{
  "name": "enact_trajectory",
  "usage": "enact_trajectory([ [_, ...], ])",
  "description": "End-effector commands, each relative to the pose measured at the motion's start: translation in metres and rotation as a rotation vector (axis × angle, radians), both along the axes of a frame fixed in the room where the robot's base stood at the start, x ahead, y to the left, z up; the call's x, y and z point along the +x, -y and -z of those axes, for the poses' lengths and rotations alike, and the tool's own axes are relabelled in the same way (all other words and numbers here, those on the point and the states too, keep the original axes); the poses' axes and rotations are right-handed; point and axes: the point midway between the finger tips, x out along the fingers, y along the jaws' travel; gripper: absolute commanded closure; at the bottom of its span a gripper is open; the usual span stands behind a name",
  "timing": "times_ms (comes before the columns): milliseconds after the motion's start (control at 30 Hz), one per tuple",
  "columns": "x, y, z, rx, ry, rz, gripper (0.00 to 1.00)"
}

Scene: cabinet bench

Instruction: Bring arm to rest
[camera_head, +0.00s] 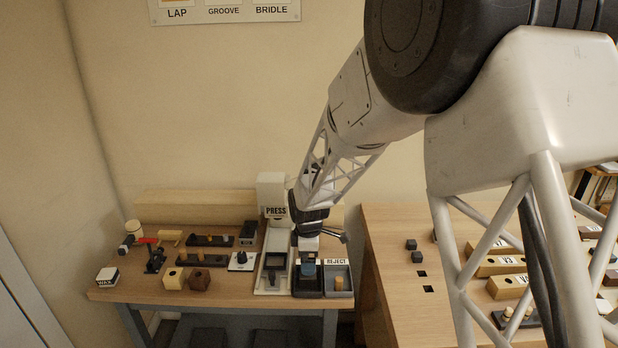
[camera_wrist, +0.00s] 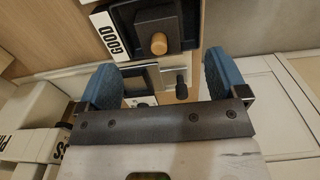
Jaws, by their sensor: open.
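My gripper (camera_head: 308,266) hangs over the tray area at the right end of the left bench, just right of the white press (camera_head: 272,190). In the wrist view my gripper (camera_wrist: 165,82) has its two blue fingers wide apart, with nothing held between them. A dark tray labelled GOOD (camera_wrist: 190,42) lies beyond the fingertips, with a round wooden peg (camera_wrist: 159,43) in it. My arm reaches in from the upper right.
A REJECT tray (camera_head: 337,293) sits just right of my gripper. Blocks, fixtures and a wax box (camera_head: 107,277) crowd the left bench (camera_head: 140,290). A second bench (camera_head: 385,240) with labelled wooden blocks stands right, across a narrow gap. Open air lies above the left bench.

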Motion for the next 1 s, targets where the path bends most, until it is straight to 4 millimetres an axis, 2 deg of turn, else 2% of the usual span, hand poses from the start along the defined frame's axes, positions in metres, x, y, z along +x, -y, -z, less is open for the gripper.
enact_trajectory([
  [167,-0.008,0.009,-0.016,0.003,0.01,0.049,0.09],
  [367,-0.03,0.03,-0.051,0.009,0.029,0.173,0.09],
  [700,-0.089,0.075,-0.118,0.027,0.066,0.462,0.09],
  [1000,-0.151,0.111,-0.165,0.051,0.099,0.719,0.09],
])
